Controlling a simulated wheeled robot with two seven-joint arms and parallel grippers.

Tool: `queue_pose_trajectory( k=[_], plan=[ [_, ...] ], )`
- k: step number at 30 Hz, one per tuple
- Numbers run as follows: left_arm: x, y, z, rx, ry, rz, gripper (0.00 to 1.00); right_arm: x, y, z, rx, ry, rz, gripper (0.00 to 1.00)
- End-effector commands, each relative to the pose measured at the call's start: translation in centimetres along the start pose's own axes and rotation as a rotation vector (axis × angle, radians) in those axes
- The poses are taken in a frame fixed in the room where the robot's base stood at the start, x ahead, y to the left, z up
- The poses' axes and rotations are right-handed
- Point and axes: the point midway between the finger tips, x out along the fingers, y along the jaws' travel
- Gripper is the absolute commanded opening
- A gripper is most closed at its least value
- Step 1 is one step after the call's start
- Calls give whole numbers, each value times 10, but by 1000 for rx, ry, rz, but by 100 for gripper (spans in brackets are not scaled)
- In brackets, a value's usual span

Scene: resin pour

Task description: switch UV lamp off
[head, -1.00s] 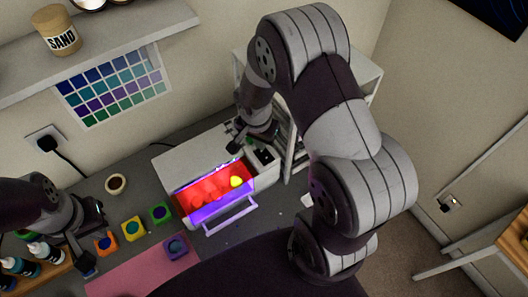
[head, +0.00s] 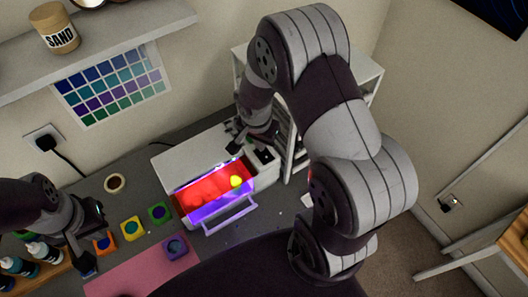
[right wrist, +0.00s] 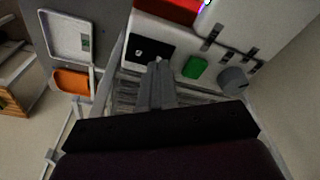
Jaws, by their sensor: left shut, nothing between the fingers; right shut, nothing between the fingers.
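The UV lamp is a white box (head: 190,154) on the worktop in the head view. My left gripper (head: 86,266) is shut and empty, at the lower left.
Small coloured moulds, among them a green one (head: 160,212) and a purple one (head: 175,247), stand in front of the lamp. A pink mat (head: 125,277) lies at the front. Bottles (head: 43,252) stand at the left. A white rack (head: 362,76) stands behind my right arm.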

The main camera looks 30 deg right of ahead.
Motion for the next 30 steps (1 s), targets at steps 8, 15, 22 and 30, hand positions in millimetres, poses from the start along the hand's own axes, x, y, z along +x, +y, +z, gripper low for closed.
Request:
queue_pose_trajectory(
  k=[8, 15, 22, 30],
  plan=[
    [5, 0, 1, 0, 0, 0, 0, 5, 0, 1, 0, 0, 0, 0],
    [8, 0, 1, 0, 0, 0, 0, 8, 0, 1, 0, 0, 0, 0],
    [10, 0, 1, 0, 0, 0, 0, 10, 0, 2, 0, 0, 1, 0],
    [-7, 0, -1, 0, 0, 0, 0, -12, 0, -2, 0, 0, -1, 0]
  ],
)
